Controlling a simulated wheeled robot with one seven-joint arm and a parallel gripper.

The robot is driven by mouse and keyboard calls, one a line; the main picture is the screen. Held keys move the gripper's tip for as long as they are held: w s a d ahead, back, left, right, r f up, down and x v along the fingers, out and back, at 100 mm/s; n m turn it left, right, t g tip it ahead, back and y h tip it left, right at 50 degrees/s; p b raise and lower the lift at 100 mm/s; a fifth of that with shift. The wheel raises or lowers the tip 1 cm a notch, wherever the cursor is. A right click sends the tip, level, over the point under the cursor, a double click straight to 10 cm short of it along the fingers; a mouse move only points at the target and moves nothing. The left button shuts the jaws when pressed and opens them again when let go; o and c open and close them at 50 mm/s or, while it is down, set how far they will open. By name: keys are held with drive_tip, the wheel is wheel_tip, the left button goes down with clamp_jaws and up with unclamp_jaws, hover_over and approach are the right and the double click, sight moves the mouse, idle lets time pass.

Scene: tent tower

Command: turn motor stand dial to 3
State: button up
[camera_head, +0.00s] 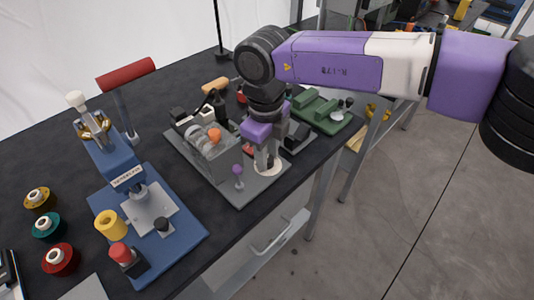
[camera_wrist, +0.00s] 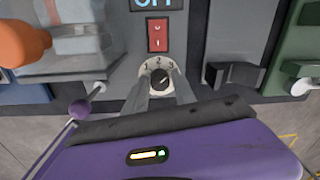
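The motor stand (camera_head: 215,160) is a grey unit on the dark table, with an orange part and a small purple-knobbed lever. Its dial (camera_wrist: 160,80) is a black knob on a white round plate marked 1, 2, 3. A light mark on the knob slants up and right, roughly toward the 3. My gripper (camera_wrist: 160,86) reaches down to the dial, one finger on each side of the knob. The fingers are apart, with some white plate showing between them and the knob. In the head view my gripper (camera_head: 267,163) is over the white plate, and the knob is hidden.
A red switch (camera_wrist: 157,34) and a display reading OFF (camera_wrist: 157,4) lie above the dial. The purple lever knob (camera_wrist: 80,110) is close on the left. A blue press (camera_head: 125,180) stands left, and a green device (camera_head: 318,110) stands behind right. The table's front edge is near.

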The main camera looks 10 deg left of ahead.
drive_tip(key=shift+o, duration=1.1)
drive_tip(key=shift+r, duration=0.1)
wheel_tip(320, 180, up, 8)
drive_tip(key=shift+s+a+f, duration=0.1)
drive_tip(key=shift+s+f, duration=0.05)
drive_tip(key=shift+f, duration=0.05)
